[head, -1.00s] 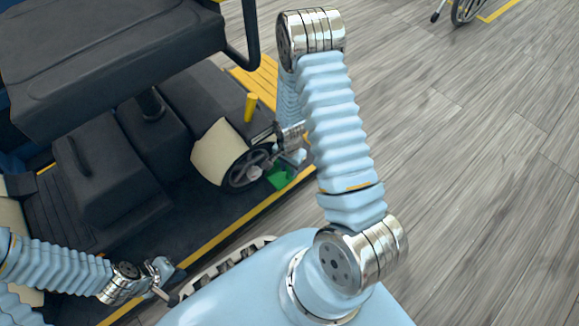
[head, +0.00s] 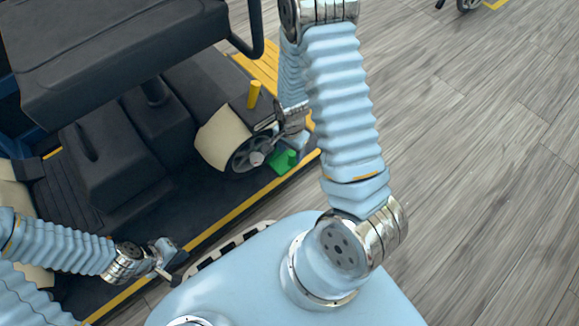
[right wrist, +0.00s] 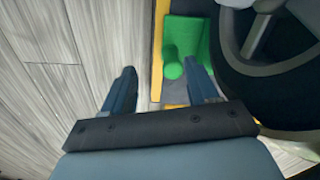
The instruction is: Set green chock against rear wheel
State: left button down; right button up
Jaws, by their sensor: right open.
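The green chock (head: 284,161) lies on the dark mat beside the scooter's rear wheel (head: 250,155), inside the yellow edge line. In the right wrist view the chock (right wrist: 187,45) has a round peg pointing toward my gripper, and the wheel (right wrist: 262,40) is just to its right. I cannot tell whether chock and wheel touch. My right gripper (head: 298,137) is above and beside the chock; in its wrist view the two fingers (right wrist: 163,85) are apart with nothing between them. My left gripper (head: 172,262) is low at the left, away from the chock; its jaws are unclear.
The scooter's dark seat (head: 120,60) overhangs at upper left, and a cream fender (head: 216,138) covers part of the wheel. A yellow post (head: 254,95) stands close to my right arm. Grey plank floor (head: 480,180) is clear to the right.

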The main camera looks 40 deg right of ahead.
jog(key=s+a+r+p, duration=0.4)
jog(key=s+a+r, duration=0.2)
jog(key=s, duration=0.3)
jog(key=shift+a+r+p, duration=0.3)
jog(key=shift+a+p, duration=0.1)
